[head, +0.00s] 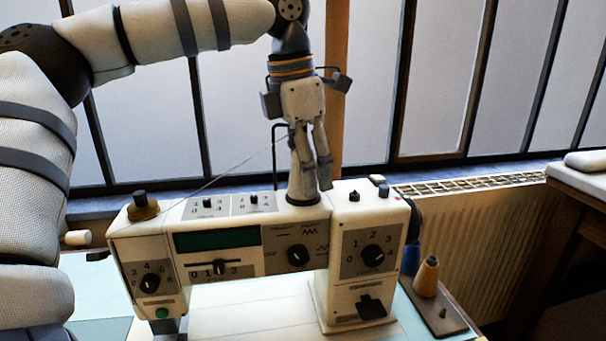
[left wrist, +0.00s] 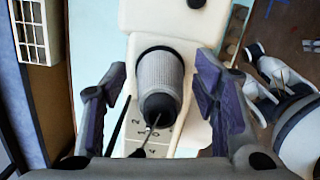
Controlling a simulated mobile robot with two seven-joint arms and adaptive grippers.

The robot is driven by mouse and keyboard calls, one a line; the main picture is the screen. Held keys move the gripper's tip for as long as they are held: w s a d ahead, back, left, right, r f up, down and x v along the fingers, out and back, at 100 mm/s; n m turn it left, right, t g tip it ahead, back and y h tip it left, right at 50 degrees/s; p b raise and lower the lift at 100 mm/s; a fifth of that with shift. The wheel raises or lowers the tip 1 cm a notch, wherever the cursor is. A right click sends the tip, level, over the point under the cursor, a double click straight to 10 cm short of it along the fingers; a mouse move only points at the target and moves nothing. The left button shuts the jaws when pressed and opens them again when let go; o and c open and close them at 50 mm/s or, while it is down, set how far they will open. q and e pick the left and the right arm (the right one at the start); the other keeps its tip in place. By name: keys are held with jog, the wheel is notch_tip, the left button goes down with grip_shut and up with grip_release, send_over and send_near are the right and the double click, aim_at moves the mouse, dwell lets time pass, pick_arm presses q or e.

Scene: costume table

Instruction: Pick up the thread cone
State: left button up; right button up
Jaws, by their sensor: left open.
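A pale grey thread cone (head: 298,183) stands upright on a dark round base on top of the white sewing machine (head: 278,229). My left gripper (head: 316,168) points down over the cone, with its fingers partly in front of it. In the left wrist view the cone (left wrist: 160,80), with its dark tip, lies between the two open fingers (left wrist: 162,84). A gap shows on each side, and the gripper is not closed on it. My right gripper does not show.
A thin thread guide rod and a taut thread run beside the cone. Blue (head: 411,258) and tan (head: 427,277) cones stand on a dark board (head: 437,310) right of the machine. A radiator (head: 480,236) and windows are behind.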

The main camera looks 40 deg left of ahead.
pick_arm(q)
grip_shut()
jog(key=shift+r, duration=0.1)
